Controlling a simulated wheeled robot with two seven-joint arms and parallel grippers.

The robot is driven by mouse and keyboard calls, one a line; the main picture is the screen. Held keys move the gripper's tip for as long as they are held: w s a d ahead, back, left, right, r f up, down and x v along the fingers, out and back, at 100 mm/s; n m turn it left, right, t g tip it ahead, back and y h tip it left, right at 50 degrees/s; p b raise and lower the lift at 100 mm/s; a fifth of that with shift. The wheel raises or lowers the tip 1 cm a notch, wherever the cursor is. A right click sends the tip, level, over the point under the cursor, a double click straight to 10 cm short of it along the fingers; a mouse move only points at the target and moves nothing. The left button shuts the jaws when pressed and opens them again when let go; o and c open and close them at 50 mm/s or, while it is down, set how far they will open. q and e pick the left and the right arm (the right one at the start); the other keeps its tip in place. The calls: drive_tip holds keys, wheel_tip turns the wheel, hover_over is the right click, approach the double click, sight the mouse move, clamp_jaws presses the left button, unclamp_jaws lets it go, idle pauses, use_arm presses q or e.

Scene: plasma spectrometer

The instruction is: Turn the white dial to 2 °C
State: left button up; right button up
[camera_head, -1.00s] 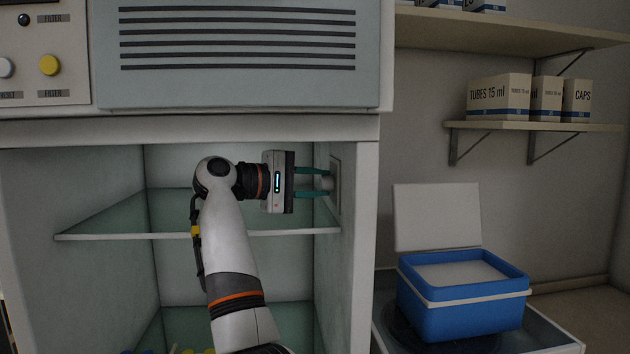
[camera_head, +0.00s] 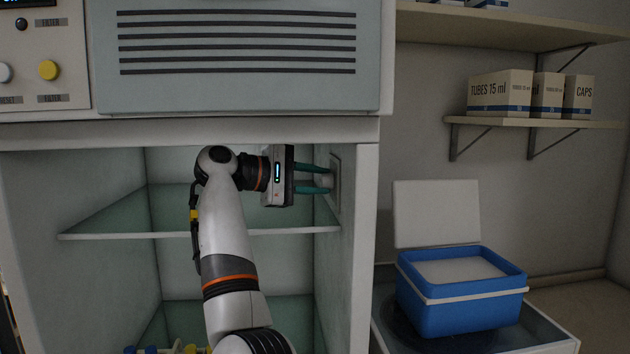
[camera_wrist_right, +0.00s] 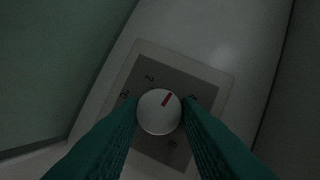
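The white dial (camera_wrist_right: 159,112) sits on a dark square plate with a pale frame, on the right inner wall of the open compartment. Its red mark points up and slightly right in the right wrist view, between the marking 2 (camera_wrist_right: 150,78) and what looks like a 4 (camera_wrist_right: 192,98). Other markings are partly hidden or hard to read. My right gripper (camera_head: 325,179) reaches the dial from the left, with its green fingers on opposite sides of it. In the wrist view the fingers (camera_wrist_right: 160,115) appear closed against the dial's edges. My left gripper is not in view.
A glass shelf (camera_head: 110,236) crosses the compartment below my right gripper. A vented housing (camera_head: 237,90) and a button panel are above. A blue cooler box (camera_head: 460,313) with its lid raised stands at right, below wall shelves with cartons (camera_head: 500,95).

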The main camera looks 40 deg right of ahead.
drive_tip(key=o, duration=0.4)
drive_tip(key=shift+o, duration=0.2)
